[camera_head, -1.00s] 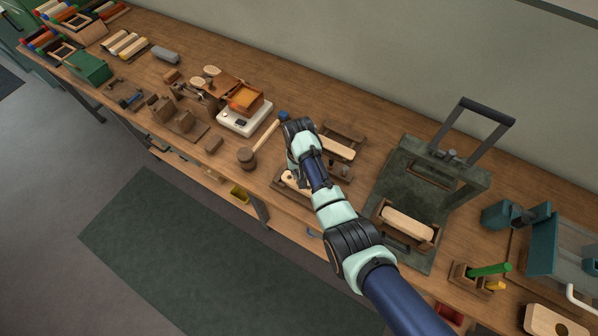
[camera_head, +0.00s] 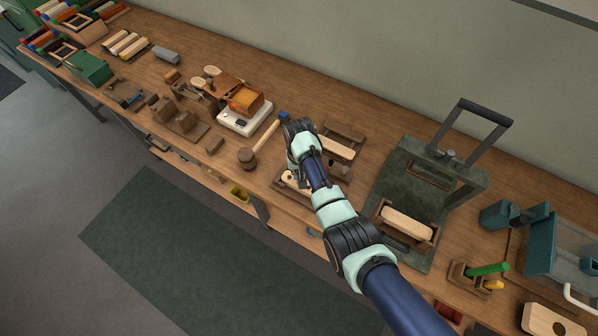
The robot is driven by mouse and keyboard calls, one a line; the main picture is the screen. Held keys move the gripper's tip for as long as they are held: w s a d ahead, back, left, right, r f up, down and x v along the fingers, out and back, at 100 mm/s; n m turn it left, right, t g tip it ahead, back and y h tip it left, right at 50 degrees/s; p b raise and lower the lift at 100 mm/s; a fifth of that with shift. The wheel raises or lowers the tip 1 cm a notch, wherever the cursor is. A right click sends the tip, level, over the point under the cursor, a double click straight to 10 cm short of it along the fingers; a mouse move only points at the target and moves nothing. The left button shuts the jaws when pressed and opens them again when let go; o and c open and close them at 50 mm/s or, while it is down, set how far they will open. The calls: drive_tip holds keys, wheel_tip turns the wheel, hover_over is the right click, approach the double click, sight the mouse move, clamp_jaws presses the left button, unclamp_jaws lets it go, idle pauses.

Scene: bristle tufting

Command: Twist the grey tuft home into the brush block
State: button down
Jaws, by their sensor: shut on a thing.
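A pale wooden brush block (camera_head: 292,181) with dark holes lies in a wooden holder near the bench's front edge. My arm covers its right part. My gripper (camera_head: 293,172) points down over this block, close to it, and is largely hidden by my own wrist. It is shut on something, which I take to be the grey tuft. The tuft itself is hidden, so I cannot see how deep it sits or whether it is upright.
A second wooden block (camera_head: 337,148) lies in a holder just behind my wrist. A mallet (camera_head: 248,157) and a white scale (camera_head: 236,122) stand to the left. A dark press (camera_head: 392,178) with a tall handle and a block in its cradle (camera_head: 408,221) stands to the right.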

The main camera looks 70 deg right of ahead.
drive_tip(key=shift+f+b, duration=0.4)
drive_tip(key=shift+f, duration=0.2)
idle(0.6)
idle(0.9)
drive_tip(key=n+p, duration=0.1)
drive_tip(key=n, duration=0.3)
drive_tip(key=shift+r+n+p, duration=0.1)
drive_tip(key=shift+n+p, duration=0.2)
drive_tip(key=shift+n, duration=0.5)
drive_tip(key=shift+f, duration=0.35)
idle(0.6)
drive_tip(key=c, duration=0.8)
unclamp_jaws()
drive_tip(key=shift+o, duration=0.2)
